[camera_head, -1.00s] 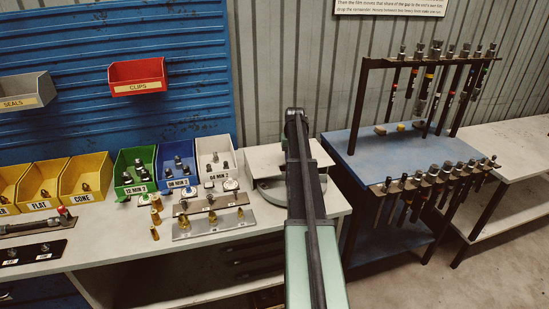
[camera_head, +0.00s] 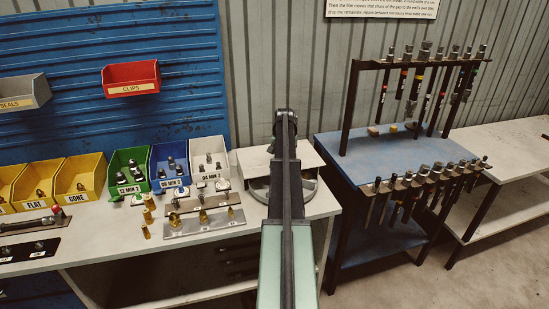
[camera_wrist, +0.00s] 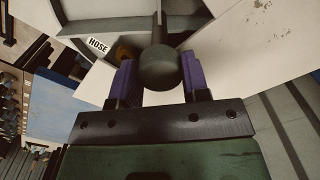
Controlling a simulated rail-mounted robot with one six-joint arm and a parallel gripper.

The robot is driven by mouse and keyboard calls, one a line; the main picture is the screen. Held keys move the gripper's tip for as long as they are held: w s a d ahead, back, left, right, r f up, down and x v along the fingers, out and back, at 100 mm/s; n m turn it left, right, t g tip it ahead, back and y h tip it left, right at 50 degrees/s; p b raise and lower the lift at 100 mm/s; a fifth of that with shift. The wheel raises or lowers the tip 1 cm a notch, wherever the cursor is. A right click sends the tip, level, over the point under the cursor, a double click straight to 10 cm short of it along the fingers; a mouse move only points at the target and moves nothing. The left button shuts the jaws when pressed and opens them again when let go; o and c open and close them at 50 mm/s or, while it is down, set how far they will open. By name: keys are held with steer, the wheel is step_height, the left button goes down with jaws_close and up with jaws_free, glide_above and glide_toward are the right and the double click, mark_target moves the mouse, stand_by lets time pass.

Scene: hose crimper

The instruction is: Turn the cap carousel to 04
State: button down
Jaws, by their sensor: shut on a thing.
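In the wrist view, my gripper (camera_wrist: 158,66) has its purple fingers on both sides of a dark round knob (camera_wrist: 160,72) and is shut on it. A dark post (camera_wrist: 158,22) rises behind the knob. A grey curved rim (camera_wrist: 100,28) runs behind it, apparently part of the cap carousel. In the head view, a grey ring (camera_head: 308,192) on the bench shows to either side of my arm, which hides its middle and my gripper.
In the head view, a white 04 MIN bin (camera_head: 209,180) and a metal plate with brass fittings (camera_head: 204,224) stand left of my arm. A blue-topped rack (camera_head: 385,158) with hanging tools stands to the right.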

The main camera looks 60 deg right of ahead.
stand_by(0.5)
steer(key=c, duration=0.6)
jaws_free()
steer(key=shift+r, duration=0.1)
step_height(320, 180, up, 11)
steer(key=p, duration=1)
steer(key=shift+f+p, duration=0.2)
steer(key=shift+p, duration=0.2)
